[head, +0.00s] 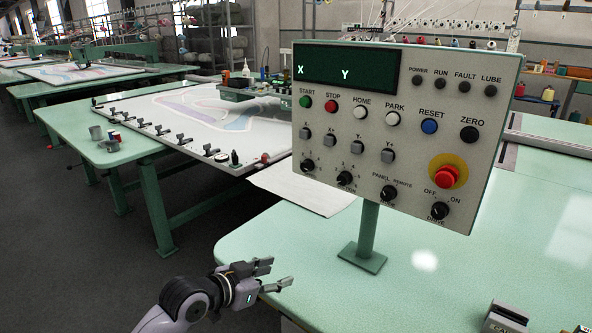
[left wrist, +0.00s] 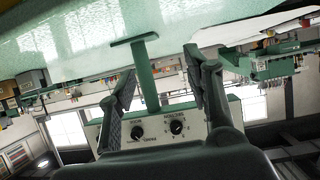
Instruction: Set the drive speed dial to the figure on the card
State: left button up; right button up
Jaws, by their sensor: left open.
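The light grey control panel (head: 400,120) stands on a green post over the pale green table. Several black knobs run along its lower part: a far left knob (head: 307,165), one beside it (head: 345,178), a PANEL/REMOTE knob (head: 389,192) and an OFF/ON DRIVE knob (head: 440,210). Small lettering leaves unclear which is the speed dial. My left gripper (head: 281,272) is open and empty, below and left of the panel, apart from it. In the left wrist view two dials (left wrist: 137,131) (left wrist: 177,127) show between its fingers. No figure card is readable. My right gripper is out of view.
A red stop button (head: 446,175) sits on the panel's lower right. The post's base plate (head: 362,257) stands on the table (head: 450,280). Small metal items (head: 505,318) lie at the bottom right. A framed white cloth table (head: 190,120) is behind; dark floor lies left.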

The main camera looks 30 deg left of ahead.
pick_arm(q)
jog(key=w+a+r+t, duration=0.2)
jog(key=w+a+r, duration=0.15)
jog(key=r, duration=0.35)
jog(key=n+t, duration=0.1)
jog(key=t, duration=0.2)
send_near(304, 168)
jog(key=shift+y, duration=0.3)
jog(key=w+p, duration=0.1)
jog(key=w, duration=0.1)
jog(key=w+p, duration=0.1)
jog(key=w, duration=0.5)
jog(key=shift+w+d+p, duration=0.25)
jog(key=shift+d+p, duration=0.15)
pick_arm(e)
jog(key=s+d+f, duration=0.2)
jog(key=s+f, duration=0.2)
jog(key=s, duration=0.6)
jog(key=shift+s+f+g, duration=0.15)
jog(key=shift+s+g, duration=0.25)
pick_arm(q)
grip_shut()
